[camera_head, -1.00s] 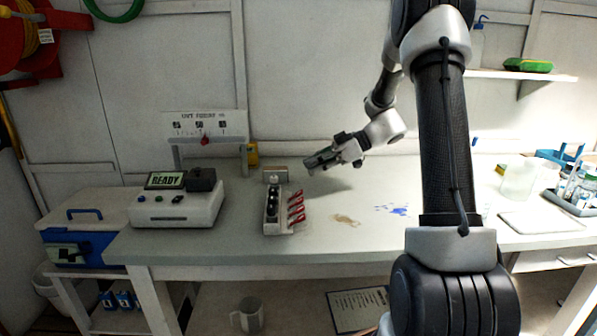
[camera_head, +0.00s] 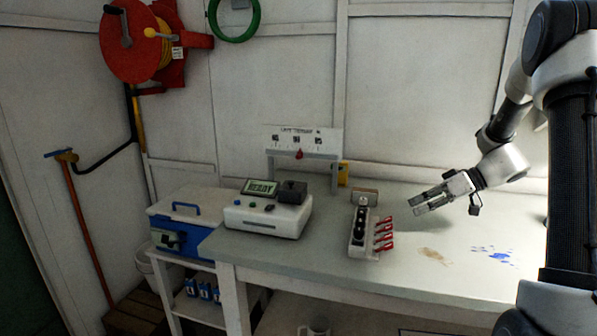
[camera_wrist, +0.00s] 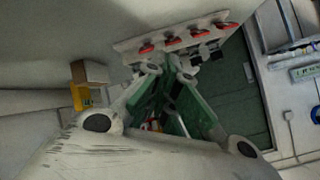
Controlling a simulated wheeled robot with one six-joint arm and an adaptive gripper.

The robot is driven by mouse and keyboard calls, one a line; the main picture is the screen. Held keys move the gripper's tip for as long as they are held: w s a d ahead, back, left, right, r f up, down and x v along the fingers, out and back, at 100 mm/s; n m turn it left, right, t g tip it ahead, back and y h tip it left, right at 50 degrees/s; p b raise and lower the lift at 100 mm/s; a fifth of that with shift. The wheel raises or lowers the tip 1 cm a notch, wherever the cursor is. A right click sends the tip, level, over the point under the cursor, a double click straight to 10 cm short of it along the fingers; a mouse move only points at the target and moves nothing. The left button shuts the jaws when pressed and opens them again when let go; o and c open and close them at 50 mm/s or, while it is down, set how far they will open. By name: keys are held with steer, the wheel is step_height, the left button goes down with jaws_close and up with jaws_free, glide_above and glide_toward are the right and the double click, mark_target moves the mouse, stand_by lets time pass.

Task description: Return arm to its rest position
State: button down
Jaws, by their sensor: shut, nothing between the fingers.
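My gripper (camera_head: 415,205) hangs over the bench in the head view, its fingers pointing left. It is shut and empty, apart from everything on the bench. The bent arm (camera_head: 500,160) reaches in from the right edge of the head view. A grey rack (camera_head: 358,240) with dark round parts and several red levers (camera_head: 384,236) stands left of and below the gripper in the picture. In the wrist view the fingers (camera_wrist: 165,68) point up towards the rack strip (camera_wrist: 195,42) with its red levers. What lies under the fingers is partly hidden.
A white device (camera_head: 265,218) with a READY display stands left of the rack on the bench (camera_head: 310,262). A labelled stand (camera_head: 305,140) is behind it. A blue-and-white box (camera_head: 185,212) sits at the bench's left. Brown and blue stains mark the bench at right.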

steer(key=s+m, duration=0.1)
steer(key=s, duration=0.1)
steer(key=s+d+f+m+g+h, duration=0.1)
steer(key=s+m, duration=0.1)
steer(key=s, duration=0.1)
steer(key=s+f+m+g+h, duration=0.1)
steer(key=s+m, duration=0.1)
steer(key=s, duration=0.1)
steer(key=shift+d, duration=0.25)
steer(key=s+r+m+t+h, duration=0.1)
steer(key=s+r+h, duration=0.3)
steer(key=s, duration=0.6)
steer(key=s+a+r+m+t+h, duration=0.1)
steer(key=s+r+h, duration=0.3)
steer(key=s+r, duration=0.5)
steer(key=shift+s+r+m+t+h, duration=0.4)
steer(key=shift+s+t, duration=0.3)
steer(key=shift+s, duration=0.4)
